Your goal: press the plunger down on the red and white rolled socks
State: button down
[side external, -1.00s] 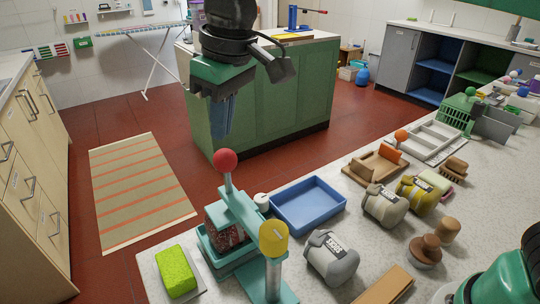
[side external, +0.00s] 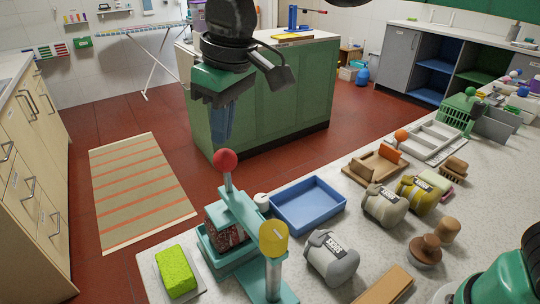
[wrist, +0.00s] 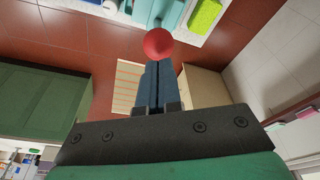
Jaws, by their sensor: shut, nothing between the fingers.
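The teal press (side external: 232,266) stands at the near left of the counter. Its plunger has a red ball knob (side external: 225,160) on a post, raised above the frame. A dark red and white speckled bundle, seemingly the rolled socks (side external: 222,232), sits in the press, partly hidden by the teal frame. My gripper (side external: 221,143) is shut and empty, pointing down close above the red knob. In the wrist view, the closed fingers (wrist: 155,66) end beside the red knob (wrist: 158,44). I cannot tell whether they touch it.
A yellow-topped post (side external: 273,238) stands at the front of the press. A lime green block (side external: 176,270) lies to its left, a blue tray (side external: 308,204) behind it to the right. A grey bundle (side external: 331,257) and a tan block (side external: 385,286) lie to the right.

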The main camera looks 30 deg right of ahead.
jog(key=shift+f, duration=1.15)
dwell(2.1)
dwell(0.4)
jog(key=shift+r, duration=3)
jog(key=shift+d, duration=0.1)
jog(key=s+d+f+m+t, duration=0.2)
jog(key=d+f, duration=0.4)
jog(key=d, duration=0.3)
jog(key=s+d+f+m+t+h, duration=0.1)
jog(key=s+d+f+m+t, duration=0.2)
jog(key=d, duration=0.6)
notch_tip(320, 180, down, 3)
jog(key=s+m, duration=0.1)
jog(key=s, duration=0.1)
jog(key=shift+s+f, duration=0.15)
jog(key=shift+s, duration=0.15)
